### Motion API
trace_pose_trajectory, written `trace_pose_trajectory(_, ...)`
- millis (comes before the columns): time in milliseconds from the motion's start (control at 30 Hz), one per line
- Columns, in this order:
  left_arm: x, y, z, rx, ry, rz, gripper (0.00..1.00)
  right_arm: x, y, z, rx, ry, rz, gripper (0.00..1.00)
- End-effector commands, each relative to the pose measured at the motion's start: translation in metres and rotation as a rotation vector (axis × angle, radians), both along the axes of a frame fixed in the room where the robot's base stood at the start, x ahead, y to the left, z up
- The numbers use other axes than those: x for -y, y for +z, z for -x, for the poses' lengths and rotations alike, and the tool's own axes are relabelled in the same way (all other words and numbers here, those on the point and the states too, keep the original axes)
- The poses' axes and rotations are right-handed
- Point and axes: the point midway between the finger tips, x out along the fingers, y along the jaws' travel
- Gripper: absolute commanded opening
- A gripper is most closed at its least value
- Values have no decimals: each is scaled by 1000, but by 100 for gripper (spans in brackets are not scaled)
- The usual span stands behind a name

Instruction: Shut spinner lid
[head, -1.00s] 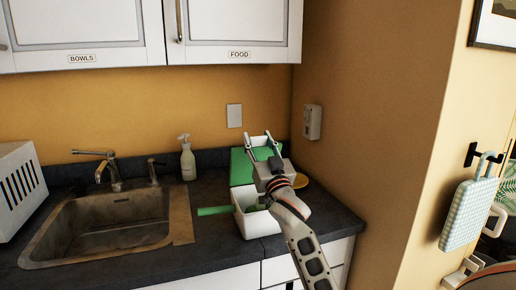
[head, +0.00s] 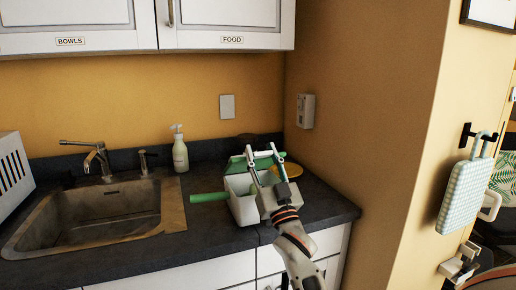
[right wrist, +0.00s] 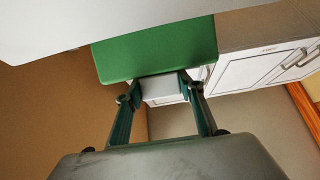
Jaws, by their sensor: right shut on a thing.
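The spinner (head: 241,205) is a white box on the dark counter, with a green handle (head: 208,197) sticking out to the left. Its green lid (head: 263,163) is tilted open at the back of the box, partly hidden by my right gripper (head: 262,150). The gripper reaches over the box from the front. In the right wrist view the gripper (right wrist: 158,88) is shut on a pale block at the edge of the green lid (right wrist: 155,50).
A sink (head: 105,212) with a tap lies to the left, with a soap bottle (head: 180,152) behind its right end. Cabinets (head: 228,20) hang above. The counter's front right is clear.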

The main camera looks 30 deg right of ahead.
Motion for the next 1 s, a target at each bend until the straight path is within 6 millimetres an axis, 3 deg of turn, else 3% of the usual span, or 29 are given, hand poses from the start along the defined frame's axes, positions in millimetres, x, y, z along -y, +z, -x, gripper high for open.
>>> trace_pose_trajectory(33, -1, -5, 1, -3, -1, -3, 40, 1, -20, -1, 4, -3, 0, 0)
trace_pose_trajectory(600, -4, -35, 10, -32, -8, -24, 40, -7, -82, 28, 54, -3, 19, 0)
trace_pose_trajectory(1000, 8, -29, -3, 3, -36, -7, 40, -8, -114, 33, 149, -4, 40, 0)
